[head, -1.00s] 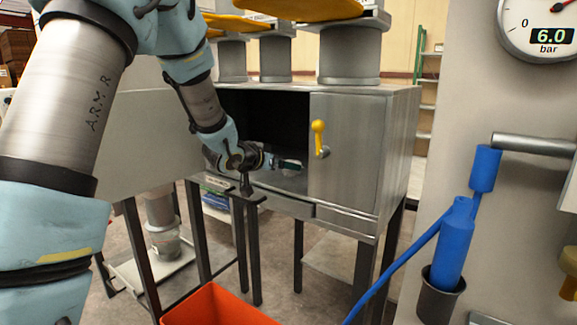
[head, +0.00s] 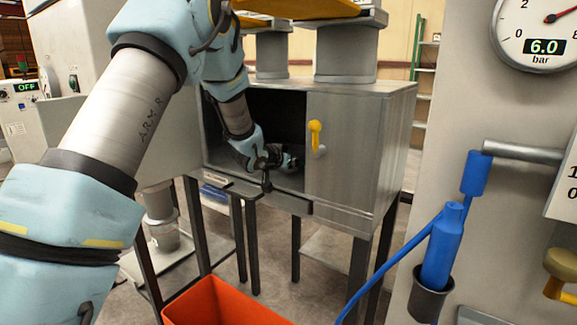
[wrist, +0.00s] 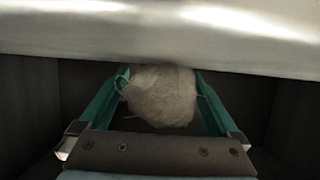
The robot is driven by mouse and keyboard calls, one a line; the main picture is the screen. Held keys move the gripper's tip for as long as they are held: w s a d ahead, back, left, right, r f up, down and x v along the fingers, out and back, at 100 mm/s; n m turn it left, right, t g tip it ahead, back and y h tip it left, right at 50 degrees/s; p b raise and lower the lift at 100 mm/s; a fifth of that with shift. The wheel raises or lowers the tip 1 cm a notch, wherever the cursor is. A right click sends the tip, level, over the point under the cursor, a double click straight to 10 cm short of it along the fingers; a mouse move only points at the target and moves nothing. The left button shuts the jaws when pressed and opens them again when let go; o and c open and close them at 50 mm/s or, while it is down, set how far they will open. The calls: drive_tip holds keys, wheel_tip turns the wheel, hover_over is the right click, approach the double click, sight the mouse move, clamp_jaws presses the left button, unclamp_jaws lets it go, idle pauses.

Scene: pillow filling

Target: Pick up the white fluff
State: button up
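The white fluff (wrist: 160,96) is a rounded, stringy clump. In the wrist view it sits between the tips of my gripper's two teal fingers (wrist: 160,85). The fingers are spread wide, and the fluff fills most of the gap near the tips. A few strands lie at the left fingertip. I cannot tell how firmly either finger touches it. In the head view my gripper (head: 291,161) reaches into the dark opening of the metal cabinet (head: 352,150). The fluff does not show there, hidden by the arm and the shadow.
A pale smooth surface (wrist: 160,35) crosses the top of the wrist view, close above the fluff. Dark walls flank the fingers. The cabinet has a yellow handle (head: 315,135) right of the opening. An orange bin (head: 215,303) stands on the floor in front.

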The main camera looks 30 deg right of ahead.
drive_tip(key=c, duration=1.4)
